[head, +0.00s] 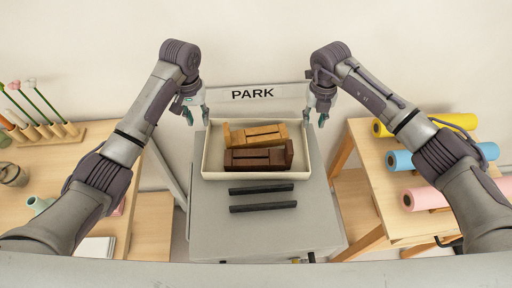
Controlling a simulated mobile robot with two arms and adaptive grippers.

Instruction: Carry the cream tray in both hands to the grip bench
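The cream tray (213,164) rests on a grey cart top (320,215) in the middle of the head view. In it lie a light wooden piece (240,135) and a dark brown wooden piece (258,158), both slotted. My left gripper (196,117) is at the tray's far left corner, its fingers apart and empty. My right gripper (315,118) is at the far right corner, also with fingers apart and nothing visible between them. I cannot tell how high the fingertips are above the rim. I cannot tell which surface is the grip bench.
A PARK sign (252,94) stands behind the tray. Two dark strips (262,189) lie in front of it. A wooden table at left holds a rack of sticks (45,133). A wooden table at right holds yellow, blue (400,160) and pink rolls (425,199).

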